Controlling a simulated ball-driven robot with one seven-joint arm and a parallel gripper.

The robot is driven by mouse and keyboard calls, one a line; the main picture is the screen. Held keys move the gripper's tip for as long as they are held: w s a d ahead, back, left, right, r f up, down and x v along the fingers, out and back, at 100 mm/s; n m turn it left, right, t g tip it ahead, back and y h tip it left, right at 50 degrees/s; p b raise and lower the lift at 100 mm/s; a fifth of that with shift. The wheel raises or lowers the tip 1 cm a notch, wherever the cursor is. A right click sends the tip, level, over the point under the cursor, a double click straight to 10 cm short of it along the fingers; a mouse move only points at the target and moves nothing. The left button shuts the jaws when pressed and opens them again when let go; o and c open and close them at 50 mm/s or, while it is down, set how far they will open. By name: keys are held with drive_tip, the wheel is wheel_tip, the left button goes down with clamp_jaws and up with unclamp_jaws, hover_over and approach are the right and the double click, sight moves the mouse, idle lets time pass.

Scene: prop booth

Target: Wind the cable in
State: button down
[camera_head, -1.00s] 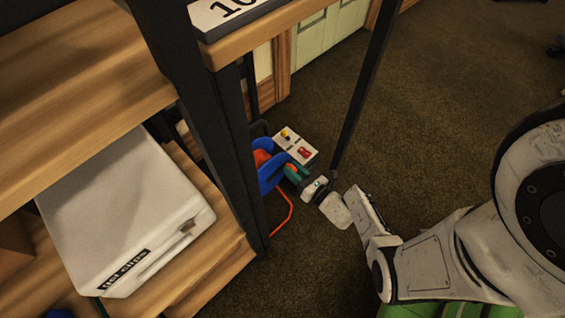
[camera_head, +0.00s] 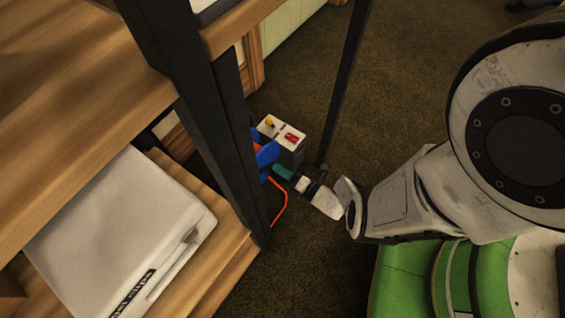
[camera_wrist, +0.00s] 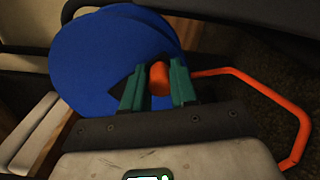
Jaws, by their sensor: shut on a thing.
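The cable reel has large blue discs (camera_wrist: 100,60) and an orange frame bar (camera_wrist: 290,92) to the right in the wrist view. My gripper (camera_wrist: 160,82) has its green fingers closed around a small orange knob (camera_wrist: 159,78) in front of the blue disc. In the head view, part of the blue reel (camera_head: 266,155) shows behind the dark shelf post, with its orange frame (camera_head: 284,200) below. My gripper (camera_head: 276,170) reaches it from the right. The post hides most of the reel, and I cannot make out the cable.
A dark shelf post (camera_head: 225,120) stands close left of the reel, and a thinner post (camera_head: 345,90) rises behind my wrist. A grey box with a yellow knob (camera_head: 283,136) stands beyond the reel. A white case (camera_head: 120,230) lies on the lower shelf. Carpet (camera_head: 430,70) is open at the right.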

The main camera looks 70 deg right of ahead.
sight(265, 177)
drive_tip(key=m, duration=0.1)
drive_tip(key=a+f+m, duration=0.1)
drive_tip(key=m, duration=0.1)
drive_tip(key=a+m, duration=0.1)
drive_tip(key=shift+w+a+f, duration=0.1)
drive_tip(key=shift+w+f, duration=0.25)
drive_tip(key=shift+w+a+f+m+b, duration=0.2)
drive_tip(key=shift+a+m, duration=0.3)
drive_tip(key=shift+m, duration=0.4)
drive_tip(key=shift+w+a+f+m+b, duration=0.15)
drive_tip(key=shift+a+m, duration=0.3)
drive_tip(key=shift+m, duration=0.45)
drive_tip(key=shift+s+r, duration=0.1)
drive_tip(key=c, duration=0.9)
unclamp_jaws()
